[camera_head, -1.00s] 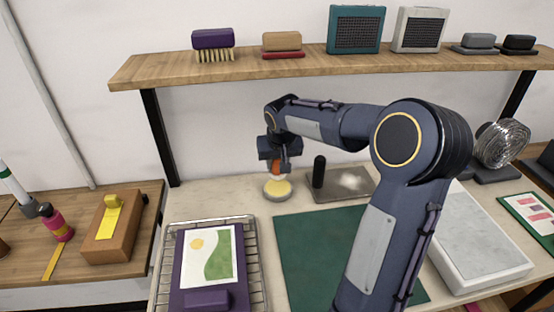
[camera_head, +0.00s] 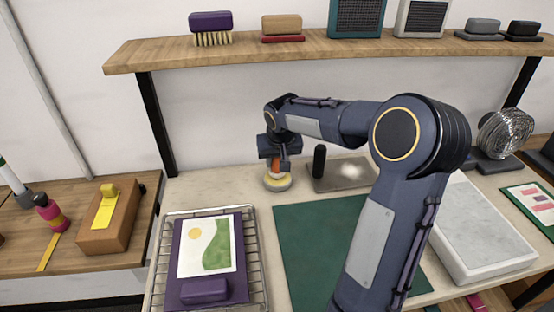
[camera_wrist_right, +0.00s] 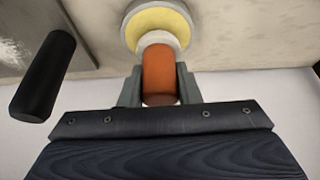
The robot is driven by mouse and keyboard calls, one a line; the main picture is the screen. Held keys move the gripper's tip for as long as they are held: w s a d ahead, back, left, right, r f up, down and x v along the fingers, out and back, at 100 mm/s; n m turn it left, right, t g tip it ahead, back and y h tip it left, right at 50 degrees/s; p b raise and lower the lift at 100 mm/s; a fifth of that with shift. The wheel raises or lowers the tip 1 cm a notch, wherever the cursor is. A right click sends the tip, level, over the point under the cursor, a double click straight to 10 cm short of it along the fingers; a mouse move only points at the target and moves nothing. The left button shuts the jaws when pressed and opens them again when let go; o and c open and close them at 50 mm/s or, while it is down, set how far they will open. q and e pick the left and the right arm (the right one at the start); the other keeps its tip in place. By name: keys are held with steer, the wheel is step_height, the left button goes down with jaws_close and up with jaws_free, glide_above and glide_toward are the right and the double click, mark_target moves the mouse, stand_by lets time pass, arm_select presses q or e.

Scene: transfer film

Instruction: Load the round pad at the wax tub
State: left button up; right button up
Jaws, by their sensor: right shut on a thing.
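My right gripper (camera_head: 279,163) is shut on the orange handle of the round pad, above the wax tub. In the right wrist view the orange handle (camera_wrist_right: 159,75) sits between the two grey fingers, with a pale round pad (camera_wrist_right: 156,38) at its far end. The wax tub (camera_head: 277,186) is a low pale round dish with yellow wax, standing on the worktop. In the wrist view its yellow wax (camera_wrist_right: 135,27) shows around the pad. The pad is at or very near the wax; I cannot tell whether it touches. My left gripper is not in view.
A metal plate with a black upright handle (camera_head: 319,161) stands just right of the tub. A green mat (camera_head: 310,240) lies in front. A wire rack (camera_head: 257,262) holds a purple board with a picture (camera_head: 209,247). A wooden shelf (camera_head: 330,51) runs above.

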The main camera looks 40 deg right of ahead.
steer(key=shift+f+b, duration=0.55)
steer(key=shift+f, duration=0.05)
stand_by(1.5)
steer(key=shift+r+p, duration=2.65)
steer(key=shift+r, duration=0.95)
steer(key=shift+f, duration=0.1)
